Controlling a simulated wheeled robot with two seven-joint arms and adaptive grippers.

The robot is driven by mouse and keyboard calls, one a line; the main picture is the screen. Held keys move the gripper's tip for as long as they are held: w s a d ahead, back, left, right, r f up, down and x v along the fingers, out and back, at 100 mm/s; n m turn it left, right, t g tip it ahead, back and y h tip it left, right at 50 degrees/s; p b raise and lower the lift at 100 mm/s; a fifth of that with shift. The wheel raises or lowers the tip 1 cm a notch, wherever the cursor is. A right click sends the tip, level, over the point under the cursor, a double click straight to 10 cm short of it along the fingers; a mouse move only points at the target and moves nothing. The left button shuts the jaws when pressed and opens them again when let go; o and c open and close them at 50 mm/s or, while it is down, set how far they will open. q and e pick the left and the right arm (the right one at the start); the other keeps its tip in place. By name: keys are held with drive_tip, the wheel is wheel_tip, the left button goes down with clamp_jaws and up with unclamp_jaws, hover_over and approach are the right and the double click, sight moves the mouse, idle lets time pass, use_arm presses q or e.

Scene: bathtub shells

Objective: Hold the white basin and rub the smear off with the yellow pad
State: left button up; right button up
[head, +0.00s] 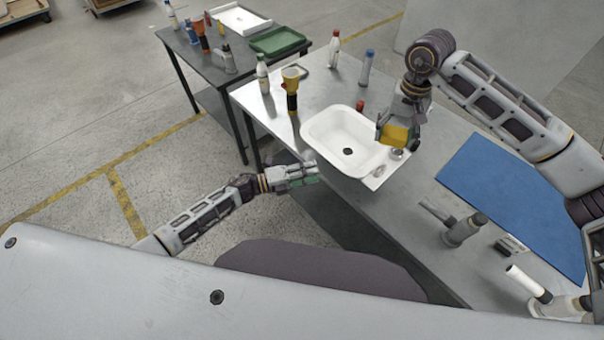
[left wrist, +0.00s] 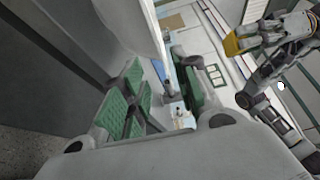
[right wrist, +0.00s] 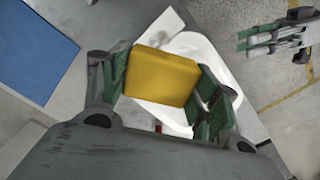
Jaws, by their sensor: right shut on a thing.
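The white basin (head: 325,133) lies near the front edge of the metal table, with a dark drain hole in its floor. I cannot make out a smear on it. My right gripper (head: 398,130) is shut on the yellow pad (head: 394,136), above the basin's right side. In the right wrist view the pad (right wrist: 162,76) sits between the fingers and covers part of the basin (right wrist: 208,50). My left gripper (head: 314,173) is open and empty, just in front of the basin's near rim. In the left wrist view the basin's pale edge (left wrist: 135,22) shows ahead of the spread fingers.
Bottles (head: 262,75) and an orange-and-black tool (head: 291,88) stand behind the basin. A blue mat (head: 520,200) lies to the right. Grey cylindrical fittings (head: 464,230) stand at the front right. A second table (head: 215,75) with a green tray (head: 278,41) stands at the back left.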

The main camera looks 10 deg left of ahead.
use_arm(q)
drive_tip(key=shift+x, duration=4.15)
drive_tip(key=shift+c, duration=0.2)
clamp_jaws()
drive_tip(key=shift+o, duration=0.4)
unclamp_jaws()
drive_tip(key=shift+c, duration=0.5)
clamp_jaws()
